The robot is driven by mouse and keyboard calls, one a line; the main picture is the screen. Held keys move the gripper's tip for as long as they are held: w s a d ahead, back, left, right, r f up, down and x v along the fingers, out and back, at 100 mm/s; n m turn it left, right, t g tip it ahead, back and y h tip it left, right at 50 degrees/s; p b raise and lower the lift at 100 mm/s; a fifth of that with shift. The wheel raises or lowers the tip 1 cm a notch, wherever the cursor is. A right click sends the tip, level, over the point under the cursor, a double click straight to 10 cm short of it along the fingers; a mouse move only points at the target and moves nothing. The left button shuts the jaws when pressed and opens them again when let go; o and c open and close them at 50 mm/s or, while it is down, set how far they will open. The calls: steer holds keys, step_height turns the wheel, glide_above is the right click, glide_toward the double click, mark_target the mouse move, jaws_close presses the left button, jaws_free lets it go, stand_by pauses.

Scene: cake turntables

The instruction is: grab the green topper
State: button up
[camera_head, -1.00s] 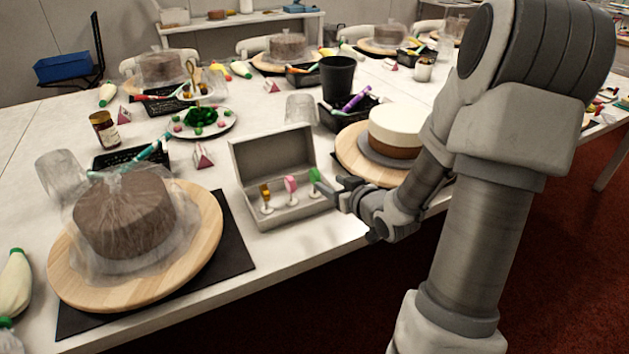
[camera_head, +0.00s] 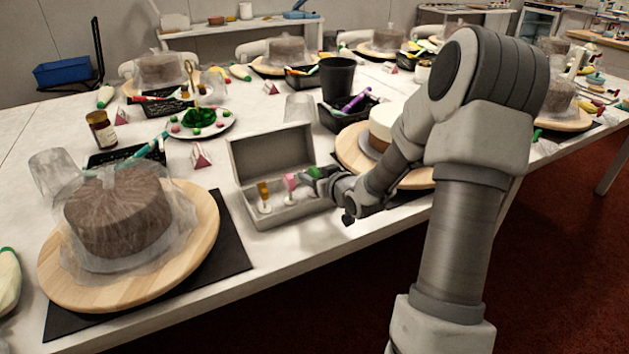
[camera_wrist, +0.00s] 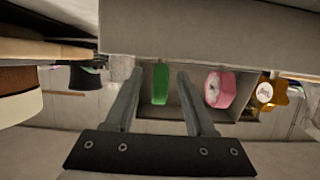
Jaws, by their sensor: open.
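The green topper (camera_head: 313,173) stands at the right end of an open grey box (camera_head: 290,216) on the table. My gripper (camera_head: 326,178) is at the box's right end, beside the green topper. In the wrist view the green topper (camera_wrist: 160,84) shows between the two open fingers of my gripper (camera_wrist: 157,80), with gaps on both sides. A pink topper (camera_head: 291,183) stands to its left in the head view, and a gold topper (camera_head: 264,190) is farther left. In the wrist view the pink topper (camera_wrist: 220,89) is just outside one finger.
The box's raised lid (camera_head: 272,152) stands behind the toppers. A cake on a wooden turntable (camera_head: 347,150) is close behind my arm. A wrapped cake (camera_head: 118,210) stands on a board at left. Bare table lies in front of the box.

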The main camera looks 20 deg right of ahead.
jaws_close()
stand_by(0.3)
